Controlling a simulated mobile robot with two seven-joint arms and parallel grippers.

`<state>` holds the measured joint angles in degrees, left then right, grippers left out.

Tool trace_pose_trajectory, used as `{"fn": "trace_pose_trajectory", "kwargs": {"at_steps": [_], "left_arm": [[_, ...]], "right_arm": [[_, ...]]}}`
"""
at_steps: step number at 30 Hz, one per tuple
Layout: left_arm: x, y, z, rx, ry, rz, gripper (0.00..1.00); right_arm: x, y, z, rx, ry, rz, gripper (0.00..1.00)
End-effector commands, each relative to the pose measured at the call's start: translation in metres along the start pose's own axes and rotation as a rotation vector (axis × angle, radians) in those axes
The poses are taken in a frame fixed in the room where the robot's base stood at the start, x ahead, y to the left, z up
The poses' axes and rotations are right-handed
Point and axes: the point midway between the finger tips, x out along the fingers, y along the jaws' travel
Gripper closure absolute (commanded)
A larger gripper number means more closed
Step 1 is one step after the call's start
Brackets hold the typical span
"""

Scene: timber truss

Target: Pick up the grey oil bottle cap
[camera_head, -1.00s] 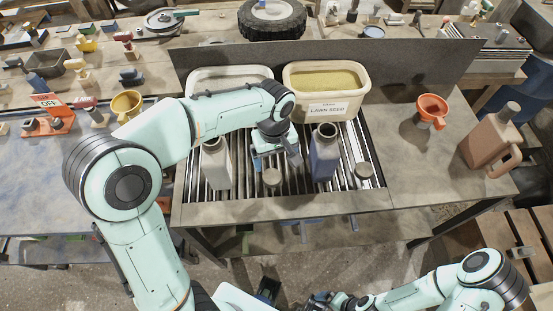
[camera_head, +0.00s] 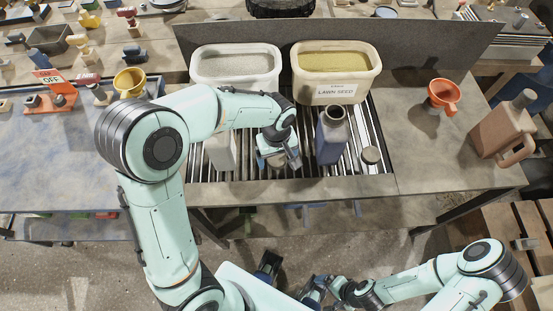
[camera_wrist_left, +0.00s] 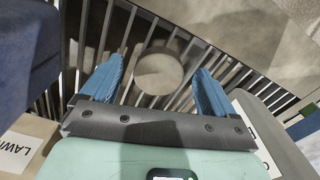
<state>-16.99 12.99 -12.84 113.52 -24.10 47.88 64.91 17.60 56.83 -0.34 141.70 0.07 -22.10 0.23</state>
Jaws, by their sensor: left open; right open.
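A round grey-beige cap (camera_wrist_left: 158,72) lies on the slatted rack between the two bottles. In the left wrist view it sits between the blue fingers of my left gripper (camera_wrist_left: 158,88), which are open with a gap on both sides. In the head view my left gripper (camera_head: 279,160) is low over the rack and largely hides this cap. The pale grey bottle (camera_head: 220,153) stands uncapped to its left, partly behind my arm. My right gripper (camera_head: 322,288) is low at the bottom, open, away from the bench.
Two tubs stand behind the bottles, one with grey contents (camera_head: 235,87) and a lawn seed tub (camera_head: 325,94). An orange funnel (camera_head: 441,97) and a brown jug (camera_head: 505,130) are to the right. The dark blue bottle (camera_wrist_left: 25,55) is close in the wrist view.

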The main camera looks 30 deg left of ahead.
Motion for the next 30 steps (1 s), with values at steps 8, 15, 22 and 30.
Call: {"fn": "trace_pose_trajectory", "kwargs": {"at_steps": [8,15,22,30], "left_arm": [[0.02,0.0,-0.001,0.0,0.001,0.001,0.12],[0.019,0.001,-0.001,0.0,0.001,0.001,0.44],[0.019,0.001,-0.001,0.0,0.001,0.001,0.69],[0.017,0.001,-0.001,0.0,0.002,0.002,0.69]], "right_arm": [[0.002,0.001,0.0,0.0,-0.001,0.0,0.03],[0.002,0.001,0.0,0.0,0.0,0.0,0.03],[0.002,0.001,0.0,0.0,-0.001,0.0,0.03],[0.002,0.001,0.0,0.0,0.0,0.0,0.03]]}}
